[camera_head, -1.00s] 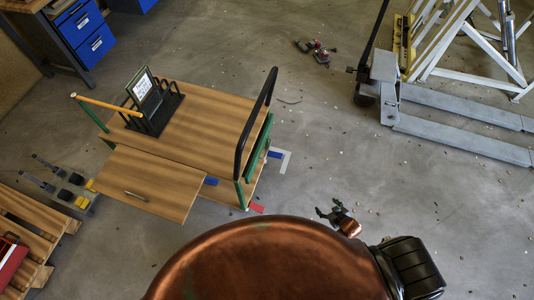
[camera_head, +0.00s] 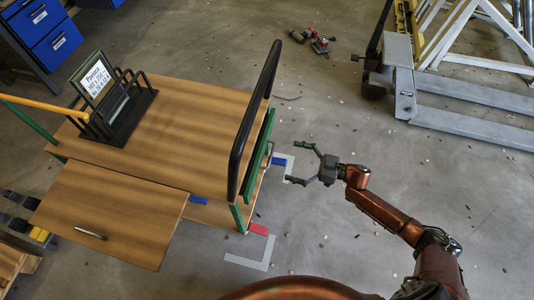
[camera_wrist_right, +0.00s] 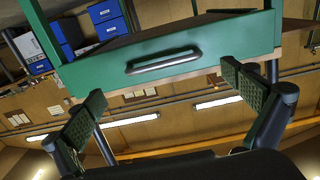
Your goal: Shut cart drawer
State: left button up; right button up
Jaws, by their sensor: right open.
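The cart (camera_head: 170,130) has a wooden top. On its right side is a green drawer front (camera_head: 262,150), standing out a little from under the top. In the right wrist view the drawer front (camera_wrist_right: 225,50) fills the upper middle, with a grey bar handle (camera_wrist_right: 163,62). My right gripper (camera_head: 296,164) is open and empty, to the right of the drawer front, fingers pointing at it. In the wrist view its fingers are spread either side of the handle, apart from it. My left gripper is out of view.
A wooden panel (camera_head: 125,205) with a metal handle juts from the cart's near left side. A black push bar (camera_head: 255,110) rises beside the drawer. A black rack (camera_head: 115,115) stands on top. A pallet jack (camera_head: 470,100) is at the right; floor between is clear.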

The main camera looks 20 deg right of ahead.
aim_at(271, 155)
pick_arm(q)
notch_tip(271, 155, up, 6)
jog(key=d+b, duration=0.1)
jog(key=b, duration=0.1)
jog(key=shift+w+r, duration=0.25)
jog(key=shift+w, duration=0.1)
pick_arm(e)
jog(key=shift+s+x, duration=0.2)
jog(key=shift+x, duration=3.85)
jog(key=shift+a, duration=0.15)
jog(key=c, duration=1.4)
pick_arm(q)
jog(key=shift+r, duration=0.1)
pick_arm(e)
jog(key=shift+r, duration=0.1)
